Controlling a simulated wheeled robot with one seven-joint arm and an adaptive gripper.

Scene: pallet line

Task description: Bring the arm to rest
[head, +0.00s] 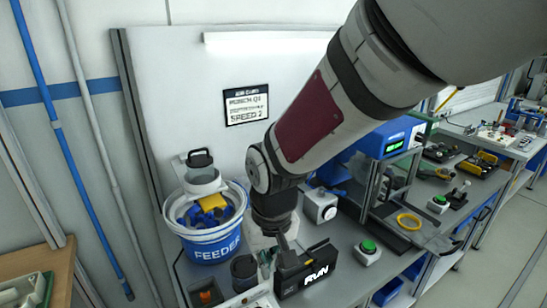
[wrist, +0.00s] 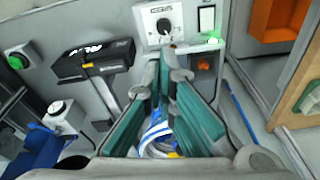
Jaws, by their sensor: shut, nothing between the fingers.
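My arm reaches down from the upper right in the head view, in front of the white back panel (head: 190,80). My gripper (head: 284,250) points down over the bench, just behind the black box marked RUN (head: 306,272). In the wrist view my gripper (wrist: 168,62) shows its teal-lined fingers closing toward their tips, with nothing held. The tips appear just in front of a white panel with a dial (wrist: 163,24). Whether they touch it I cannot tell.
A blue-and-white FEEDER bucket (head: 208,245) stands left of my gripper. A green button box (head: 368,250) and a yellow ring (head: 410,221) lie to the right. An orange bin (wrist: 275,20) shows in the wrist view. Open floor lies at the far right.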

